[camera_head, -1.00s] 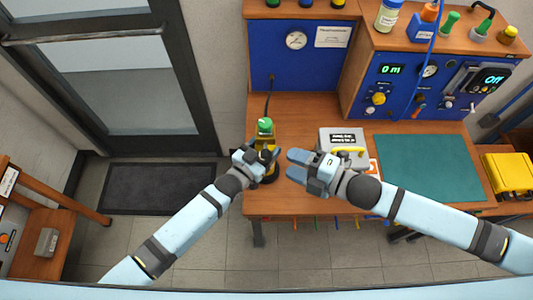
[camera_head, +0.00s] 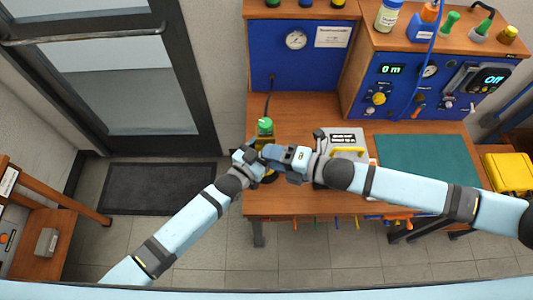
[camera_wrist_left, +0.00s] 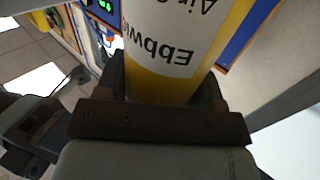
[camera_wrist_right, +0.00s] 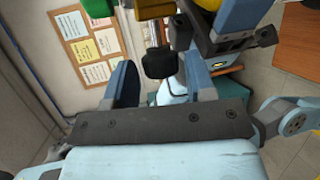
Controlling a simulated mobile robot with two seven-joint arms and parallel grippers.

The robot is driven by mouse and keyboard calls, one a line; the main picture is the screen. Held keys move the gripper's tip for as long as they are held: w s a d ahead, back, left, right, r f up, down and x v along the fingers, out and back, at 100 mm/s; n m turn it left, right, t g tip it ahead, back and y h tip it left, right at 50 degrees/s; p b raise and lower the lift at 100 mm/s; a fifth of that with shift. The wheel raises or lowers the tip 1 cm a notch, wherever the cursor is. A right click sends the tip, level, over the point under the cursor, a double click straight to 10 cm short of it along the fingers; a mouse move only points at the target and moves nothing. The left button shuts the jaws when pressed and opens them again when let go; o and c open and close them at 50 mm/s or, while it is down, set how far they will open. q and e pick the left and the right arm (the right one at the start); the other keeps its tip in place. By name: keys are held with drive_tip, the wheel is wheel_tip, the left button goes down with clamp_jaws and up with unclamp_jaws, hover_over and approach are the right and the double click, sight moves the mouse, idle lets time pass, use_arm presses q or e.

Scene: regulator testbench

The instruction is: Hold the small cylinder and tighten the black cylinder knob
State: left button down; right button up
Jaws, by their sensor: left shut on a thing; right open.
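The small cylinder is yellow with a white printed label (camera_wrist_left: 165,45); in the left wrist view it fills the space between my left fingers. In the head view its green top (camera_head: 265,126) shows behind the grippers, and most of its body is hidden. My left gripper (camera_head: 254,158) is shut on the cylinder. My right gripper (camera_head: 269,152) is open beside it, its fingers pointing left. In the right wrist view the black knob (camera_wrist_right: 160,62) lies between my two open right fingers, with a gap visible on the left; contact on the right is unclear.
The wooden bench (camera_head: 300,112) carries a teal mat (camera_head: 425,160) and a grey case with a yellow handle (camera_head: 347,140). A blue instrument panel (camera_head: 405,85) stands at the back right. A yellow case (camera_head: 508,172) sits at far right. The bench behind the grippers is clear.

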drive_tip(key=shift+x, duration=1.15)
drive_tip(key=c, duration=0.6)
drive_tip(key=shift+m+y, duration=0.3)
drive_tip(key=shift+y, duration=0.3)
drive_tip(key=shift+c, duration=0.2)
drive_tip(key=o, duration=0.6)
drive_tip(key=shift+o, duration=0.2)
